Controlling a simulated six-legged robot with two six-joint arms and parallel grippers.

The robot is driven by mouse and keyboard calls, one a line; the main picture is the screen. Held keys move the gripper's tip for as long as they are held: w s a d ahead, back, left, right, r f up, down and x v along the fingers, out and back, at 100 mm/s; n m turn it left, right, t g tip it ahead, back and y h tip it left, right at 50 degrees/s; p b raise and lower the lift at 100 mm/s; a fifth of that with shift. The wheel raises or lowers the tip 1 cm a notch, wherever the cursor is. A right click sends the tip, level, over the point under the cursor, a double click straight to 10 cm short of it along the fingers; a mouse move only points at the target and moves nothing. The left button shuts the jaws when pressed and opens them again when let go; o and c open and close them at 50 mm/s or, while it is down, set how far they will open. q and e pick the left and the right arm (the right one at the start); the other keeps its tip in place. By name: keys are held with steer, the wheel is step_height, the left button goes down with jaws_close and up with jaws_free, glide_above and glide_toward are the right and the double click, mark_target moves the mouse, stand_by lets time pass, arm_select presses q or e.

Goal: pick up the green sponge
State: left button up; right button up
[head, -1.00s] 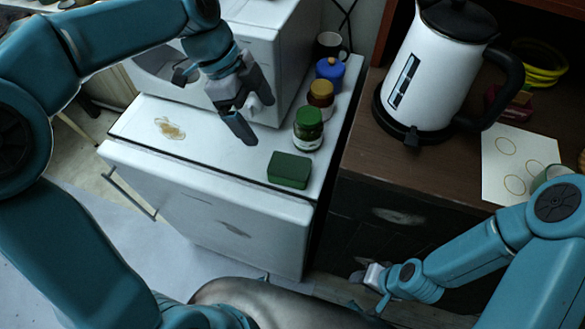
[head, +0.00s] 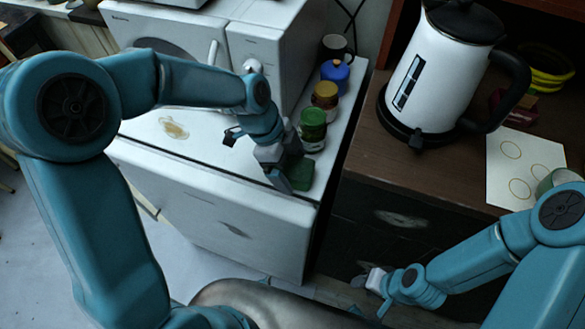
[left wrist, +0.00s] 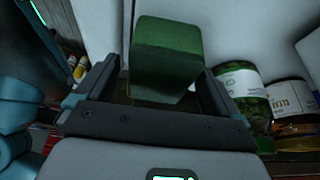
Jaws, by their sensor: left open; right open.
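The green sponge (head: 300,174) lies on the white top of the low cabinet, near its front right corner. My left gripper (head: 286,172) is down at the sponge and hides part of it in the head view. In the left wrist view the sponge (left wrist: 166,58) stands out between the two open fingers of my left gripper (left wrist: 160,92). I cannot tell whether the fingers touch it. My right gripper (head: 368,280) is open and empty, low in front of the dark cabinet, away from the sponge.
A green-lidded jar (head: 313,130) stands close behind the sponge, with a brown-lidded jar (head: 325,97), a blue pot (head: 335,74) and a dark mug (head: 335,48) behind. A white kettle (head: 440,70) stands on the brown counter. A yellowish spill (head: 173,128) marks the white top.

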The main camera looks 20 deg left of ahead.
mark_target(292, 166)
arm_select(q)
steer(key=shift+d+f, duration=0.25)
steer(key=shift+f, duration=0.35)
steer(key=c, duration=0.9)
steer(key=shift+o, duration=0.2)
steer(key=shift+r, duration=0.1)
step_height(292, 166, up, 20)
steer(key=p, duration=0.1)
